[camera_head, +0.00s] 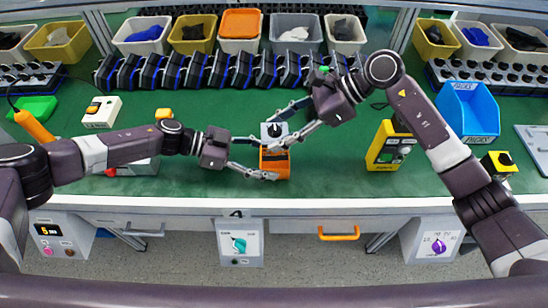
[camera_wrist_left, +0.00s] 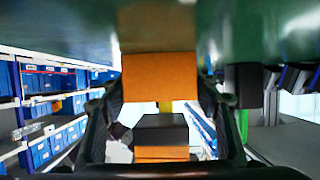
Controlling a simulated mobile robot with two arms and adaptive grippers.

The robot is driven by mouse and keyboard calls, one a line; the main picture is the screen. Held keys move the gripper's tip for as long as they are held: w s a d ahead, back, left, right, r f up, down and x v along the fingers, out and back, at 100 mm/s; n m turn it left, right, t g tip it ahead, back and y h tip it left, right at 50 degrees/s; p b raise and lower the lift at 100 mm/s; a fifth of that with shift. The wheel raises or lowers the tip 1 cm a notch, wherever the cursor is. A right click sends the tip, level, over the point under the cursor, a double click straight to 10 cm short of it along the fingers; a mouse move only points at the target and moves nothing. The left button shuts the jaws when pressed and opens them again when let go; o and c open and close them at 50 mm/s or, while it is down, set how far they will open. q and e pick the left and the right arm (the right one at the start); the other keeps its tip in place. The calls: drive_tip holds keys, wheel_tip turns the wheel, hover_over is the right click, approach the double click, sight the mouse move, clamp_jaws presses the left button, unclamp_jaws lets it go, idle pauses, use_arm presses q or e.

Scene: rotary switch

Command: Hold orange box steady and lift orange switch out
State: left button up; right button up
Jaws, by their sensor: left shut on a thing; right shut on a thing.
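The orange box (camera_head: 275,165) stands near the front middle of the green table. My left gripper (camera_head: 267,160) reaches in from the left and is shut on the box. In the left wrist view, the orange box (camera_wrist_left: 158,77) shows between the left fingers. The switch (camera_head: 274,131), with a pale top and a dark round knob, is at the far end of the box. My right gripper (camera_head: 271,132) reaches in from the upper right and is shut on it, one finger on each side. I cannot tell whether the switch is clear of the box.
A row of dark and blue devices (camera_head: 190,72) stands behind, with bins (camera_head: 240,30) farther back. A yellow device (camera_head: 390,145) and a blue bin (camera_head: 468,110) are to the right. A white switch box (camera_head: 101,112) is at left. The table's front edge (camera_head: 300,203) is close.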

use_arm(q)
drive_tip(key=o, duration=1.3)
